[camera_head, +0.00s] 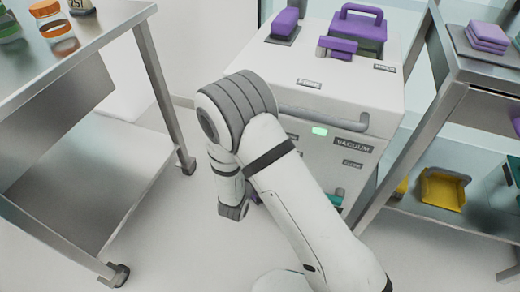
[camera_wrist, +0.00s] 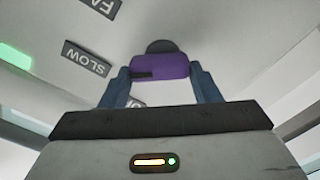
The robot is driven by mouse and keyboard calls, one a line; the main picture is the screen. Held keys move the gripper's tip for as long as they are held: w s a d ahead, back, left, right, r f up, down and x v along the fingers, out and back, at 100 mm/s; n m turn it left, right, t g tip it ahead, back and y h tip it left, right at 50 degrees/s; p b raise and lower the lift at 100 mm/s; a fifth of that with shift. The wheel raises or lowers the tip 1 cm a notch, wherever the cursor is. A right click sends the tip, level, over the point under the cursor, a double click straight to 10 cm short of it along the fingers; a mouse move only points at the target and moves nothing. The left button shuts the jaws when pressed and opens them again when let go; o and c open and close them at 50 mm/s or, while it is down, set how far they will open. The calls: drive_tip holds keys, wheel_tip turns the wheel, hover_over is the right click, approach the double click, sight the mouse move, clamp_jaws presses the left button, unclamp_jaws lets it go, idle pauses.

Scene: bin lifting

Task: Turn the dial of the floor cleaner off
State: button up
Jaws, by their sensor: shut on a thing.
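The floor cleaner (camera_head: 355,95) is a white boxy machine with purple parts on top, a grey handle and a lit green panel on its front. In the wrist view, its purple dial (camera_wrist: 160,66) sits between the two blue fingers of my gripper (camera_wrist: 162,76), which are shut on it. A dark mark shows at the dial's left end. A "SLOW" label (camera_wrist: 87,59) and a partly cut "FA..." label (camera_wrist: 103,6) are to the upper left. Another label (camera_wrist: 135,102) is mostly hidden by my gripper. In the head view my arm hides the fingertips and most of the dial.
A metal table (camera_head: 75,45) with jars stands at the left. A metal shelf unit (camera_head: 455,75) with purple cloths and a yellow bin (camera_head: 443,190) stands close to the cleaner's right. The pale floor (camera_head: 185,240) is clear between the left table and my arm.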

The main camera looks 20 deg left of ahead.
drive_tip(key=shift+n, duration=0.3)
drive_tip(key=shift+a+f+n+p, duration=0.1)
drive_tip(key=shift+n+p, duration=1.75)
drive_tip(key=shift+n, duration=0.5)
drive_tip(key=shift+a+f+n+p, duration=0.1)
drive_tip(key=shift+n+p, duration=1.75)
drive_tip(key=shift+n, duration=0.5)
drive_tip(key=o, duration=1)
drive_tip(key=s, duration=0.2)
drive_tip(key=s+p, duration=0.1)
drive_tip(key=s, duration=0.4)
drive_tip(key=shift+s+a, duration=0.3)
drive_tip(key=shift+s, duration=0.05)
